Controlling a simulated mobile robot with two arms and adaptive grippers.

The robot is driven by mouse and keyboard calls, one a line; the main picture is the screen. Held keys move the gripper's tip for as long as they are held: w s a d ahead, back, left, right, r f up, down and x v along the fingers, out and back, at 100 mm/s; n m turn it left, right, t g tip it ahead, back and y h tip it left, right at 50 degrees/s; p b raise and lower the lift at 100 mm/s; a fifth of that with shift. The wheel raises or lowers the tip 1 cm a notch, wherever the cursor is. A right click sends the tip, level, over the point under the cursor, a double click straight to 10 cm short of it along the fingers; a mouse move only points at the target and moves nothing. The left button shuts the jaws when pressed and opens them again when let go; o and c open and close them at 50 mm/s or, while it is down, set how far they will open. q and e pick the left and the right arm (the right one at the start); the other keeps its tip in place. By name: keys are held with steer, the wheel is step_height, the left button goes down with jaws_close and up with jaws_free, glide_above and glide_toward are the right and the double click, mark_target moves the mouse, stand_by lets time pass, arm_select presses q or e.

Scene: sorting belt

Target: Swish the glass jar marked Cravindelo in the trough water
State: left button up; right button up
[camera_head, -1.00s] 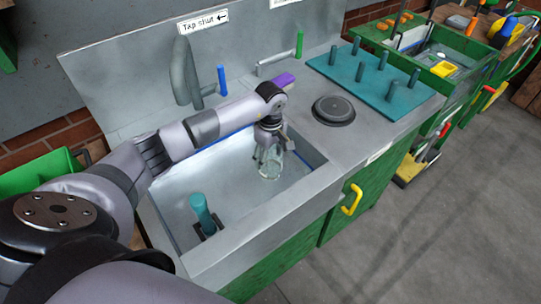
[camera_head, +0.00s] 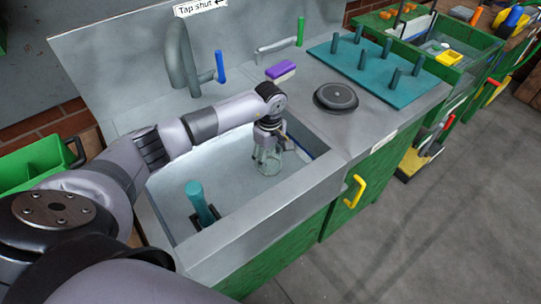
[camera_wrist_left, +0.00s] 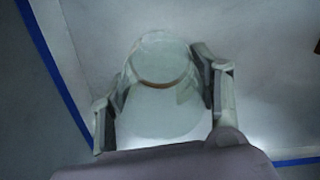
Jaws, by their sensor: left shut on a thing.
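My left gripper (camera_head: 268,152) points down into the trough (camera_head: 228,247) and is shut on a glass jar (camera_head: 270,166). In the left wrist view the clear, pale greenish jar (camera_wrist_left: 163,62) sits between the two fingers (camera_wrist_left: 160,97), with a brownish line across it. No marking on the jar can be read in either view. The jar is inside the trough, low between its walls; I cannot tell exactly how deep it is in the water. A blue line runs along the trough's inner walls. My right gripper is not in view.
A teal upright brush (camera_head: 200,203) stands in the trough's near left part. A tap (camera_head: 180,60) with a blue lever (camera_head: 220,66) rises behind. A purple-and-white sponge (camera_head: 281,70), a dark round disc (camera_head: 336,97) and a teal peg board (camera_head: 375,70) lie on the counter.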

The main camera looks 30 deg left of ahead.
arm_select(q)
steer(key=s+a+p, duration=0.1)
steer(key=s, duration=0.1)
steer(key=s+a, duration=0.1)
steer(key=s, duration=0.1)
steer(key=s+p, duration=0.1)
steer(key=s, duration=0.1)
steer(key=shift+s+a+p, duration=0.25)
steer(key=shift+a+p, duration=0.1)
steer(key=shift+a, duration=0.05)
steer(key=shift+s+a, duration=0.1)
steer(key=shift+s, duration=0.3)
steer(key=w+b, duration=0.1)
steer(key=w, duration=0.1)
steer(key=w+d+b, duration=0.1)
steer(key=w+b, duration=0.1)
steer(key=w+d+b, duration=0.1)
steer(key=w, duration=0.1)
steer(key=shift+d+f+b, duration=0.2)
steer(key=shift+d+b, duration=0.05)
steer(key=shift+b, duration=0.1)
steer(key=shift+w+d+r+b, duration=0.1)
steer(key=shift+w+d+b, duration=0.05)
steer(key=shift+w+b, duration=0.15)
steer(key=shift+w+d+b, duration=0.15)
steer(key=shift+w, duration=0.25)
steer(key=shift+w+r, duration=0.1)
